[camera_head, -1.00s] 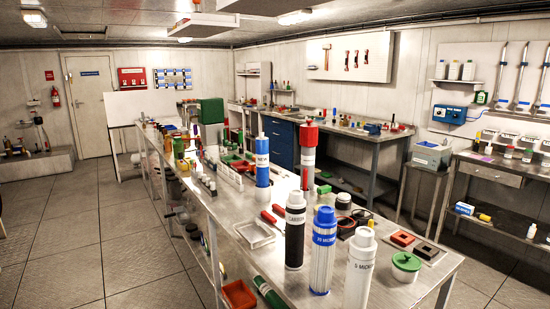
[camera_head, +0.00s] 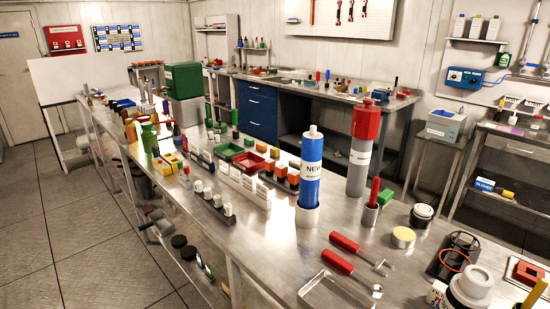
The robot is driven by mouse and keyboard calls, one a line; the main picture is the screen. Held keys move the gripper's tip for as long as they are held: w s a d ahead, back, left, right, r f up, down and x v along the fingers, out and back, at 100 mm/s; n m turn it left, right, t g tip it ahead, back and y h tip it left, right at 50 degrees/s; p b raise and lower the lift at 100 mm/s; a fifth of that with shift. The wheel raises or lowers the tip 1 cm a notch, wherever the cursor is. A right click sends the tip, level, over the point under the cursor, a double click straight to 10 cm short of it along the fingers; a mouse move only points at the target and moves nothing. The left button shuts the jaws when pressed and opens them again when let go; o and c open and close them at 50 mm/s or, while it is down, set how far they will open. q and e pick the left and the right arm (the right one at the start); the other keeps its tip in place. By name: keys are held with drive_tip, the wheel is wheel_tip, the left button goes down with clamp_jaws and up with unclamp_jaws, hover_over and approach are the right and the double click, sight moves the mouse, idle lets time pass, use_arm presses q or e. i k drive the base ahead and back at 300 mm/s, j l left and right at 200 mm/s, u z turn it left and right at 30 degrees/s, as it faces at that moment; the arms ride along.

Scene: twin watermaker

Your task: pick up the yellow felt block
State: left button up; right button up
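I cannot tell for sure which thing is the yellow felt block. Small yellow blocks (camera_head: 166,164) stand on the long metal bench (camera_head: 270,240), right of a green bottle (camera_head: 150,140). Another small yellow piece (camera_head: 508,194) lies on the lower shelf of the right-hand table, beside a blue and white box (camera_head: 484,185). Both are small in the head view, and their material cannot be made out. Neither of my grippers shows in this view.
A blue cartridge (camera_head: 310,185) and a red-topped cartridge (camera_head: 361,155) stand tall mid-bench. White bottles, orange blocks and green and red trays crowd the middle. Floor (camera_head: 70,235) left of the bench is clear.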

sight(274, 151)
drive_tip(key=i+j+u, duration=0.15)
drive_tip(key=u, duration=3.75)
drive_tip(key=z, duration=4.5)
drive_tip(key=j+z, duration=0.4)
drive_tip(key=k+j+z, duration=0.1)
drive_tip(key=j+z, duration=0.3)
drive_tip(key=k+j+z, duration=0.1)
drive_tip(key=j+z, duration=0.3)
drive_tip(key=k+j+z, duration=0.2)
drive_tip(key=j+z, duration=0.25)
